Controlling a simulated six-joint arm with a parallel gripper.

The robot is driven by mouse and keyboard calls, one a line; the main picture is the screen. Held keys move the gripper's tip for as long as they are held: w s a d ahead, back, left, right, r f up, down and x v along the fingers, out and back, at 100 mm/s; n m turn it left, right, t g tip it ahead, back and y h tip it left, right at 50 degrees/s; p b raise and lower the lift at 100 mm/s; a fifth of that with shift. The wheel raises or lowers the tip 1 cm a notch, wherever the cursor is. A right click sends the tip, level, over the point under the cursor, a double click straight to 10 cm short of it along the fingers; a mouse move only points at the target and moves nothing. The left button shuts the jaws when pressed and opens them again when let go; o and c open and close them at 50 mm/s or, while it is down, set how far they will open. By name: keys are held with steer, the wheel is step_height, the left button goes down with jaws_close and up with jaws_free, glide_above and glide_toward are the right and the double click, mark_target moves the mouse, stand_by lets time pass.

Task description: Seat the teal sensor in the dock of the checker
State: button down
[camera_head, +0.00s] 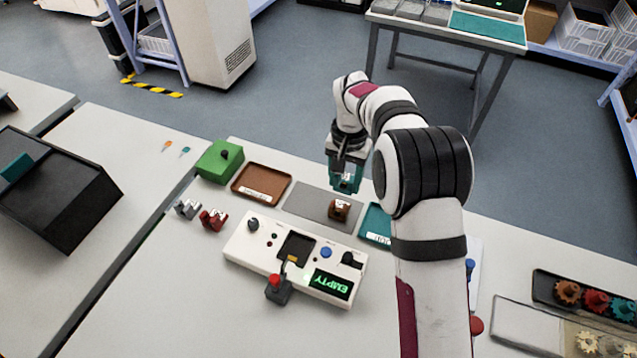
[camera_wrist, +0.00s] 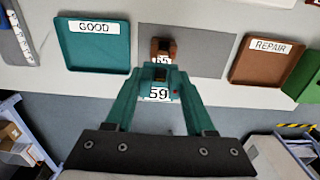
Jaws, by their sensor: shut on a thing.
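My gripper (camera_head: 345,186) is shut on the teal sensor, above the grey mat and behind the checker. In the wrist view, the teal sensor (camera_wrist: 159,77) sits between the teal fingertips (camera_wrist: 158,88), with a white label reading 59. In the head view it is hard to tell from the teal fingers. The checker (camera_head: 240,243) is a white panel with a dark, empty dock (camera_head: 296,246). Its green display (camera_head: 331,284) reads EMPTY. The dock is not in the wrist view.
A brown sensor (camera_head: 340,210) stands on the grey mat (camera_head: 305,201). A brown REPAIR tray (camera_head: 261,180) is left of the mat; a teal GOOD tray (camera_head: 374,224) is right.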

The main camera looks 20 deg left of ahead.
steer(key=shift+w+d+r, duration=0.1)
steer(key=shift+d+r, duration=0.25)
steer(key=shift+d, duration=0.2)
steer(key=shift+w+d+r, duration=0.1)
steer(key=shift+d+r, duration=0.2)
steer(key=shift+d, duration=0.2)
steer(key=shift+s, duration=0.1)
